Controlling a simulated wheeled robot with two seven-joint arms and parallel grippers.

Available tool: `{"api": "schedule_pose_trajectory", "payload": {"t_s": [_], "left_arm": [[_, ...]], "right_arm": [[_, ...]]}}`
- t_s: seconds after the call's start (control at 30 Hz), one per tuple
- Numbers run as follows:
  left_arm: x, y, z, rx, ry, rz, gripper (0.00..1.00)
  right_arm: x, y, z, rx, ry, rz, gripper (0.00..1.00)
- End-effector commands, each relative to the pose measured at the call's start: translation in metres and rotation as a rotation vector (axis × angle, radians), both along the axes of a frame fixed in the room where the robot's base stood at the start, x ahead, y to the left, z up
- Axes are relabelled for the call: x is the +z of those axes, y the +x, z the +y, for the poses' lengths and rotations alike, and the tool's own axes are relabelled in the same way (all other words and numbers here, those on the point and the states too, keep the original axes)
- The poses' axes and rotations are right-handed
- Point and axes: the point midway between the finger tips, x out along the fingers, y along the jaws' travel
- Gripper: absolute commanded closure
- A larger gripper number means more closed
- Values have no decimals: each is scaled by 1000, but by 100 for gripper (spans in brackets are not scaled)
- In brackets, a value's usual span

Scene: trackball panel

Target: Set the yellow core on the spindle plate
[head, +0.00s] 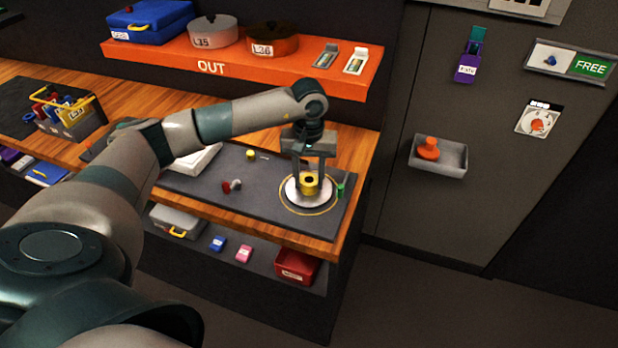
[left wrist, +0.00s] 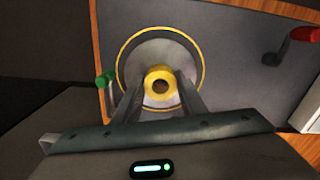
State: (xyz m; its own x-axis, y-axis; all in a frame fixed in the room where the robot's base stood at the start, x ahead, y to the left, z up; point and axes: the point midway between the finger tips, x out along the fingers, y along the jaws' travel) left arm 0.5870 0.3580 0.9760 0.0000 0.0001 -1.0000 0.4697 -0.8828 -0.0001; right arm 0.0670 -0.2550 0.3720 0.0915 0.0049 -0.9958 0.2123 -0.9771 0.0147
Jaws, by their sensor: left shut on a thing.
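The yellow core (head: 309,185) is a short ring with a dark hole in its middle. My left gripper (head: 310,180) points down and is shut on it, one finger on each side. I cannot tell whether the core touches the plate. The spindle is not visible. My right gripper is not in view.
A green peg (head: 340,190) stands close to the right of the plate. A red-knobbed part (head: 231,186) and a small yellow piece (head: 250,154) are on the mat to the left.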

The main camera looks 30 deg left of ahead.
Motion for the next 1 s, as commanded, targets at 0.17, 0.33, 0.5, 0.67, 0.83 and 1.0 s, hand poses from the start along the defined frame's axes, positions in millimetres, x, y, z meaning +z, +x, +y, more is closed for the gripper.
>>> {"api": "schedule_pose_trajectory", "payload": {"t_s": [0.17, 0.33, 0.5, 0.67, 0.83, 1.0], "left_arm": [[-1, 0, 0, 0, 0, 0, 55], [-1, 0, 0, 0, 0, 0, 55], [3, 0, 0, 0, 0, 0, 55], [12, 0, 0, 0, 0, -1, 55], [24, 0, 0, 0, 0, -2, 55], [35, 0, 0, -1, 0, -1, 55]], "right_arm": [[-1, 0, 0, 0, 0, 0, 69], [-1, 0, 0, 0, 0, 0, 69], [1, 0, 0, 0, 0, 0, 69], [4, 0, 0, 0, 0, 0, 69], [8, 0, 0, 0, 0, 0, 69], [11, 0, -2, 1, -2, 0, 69]]}}
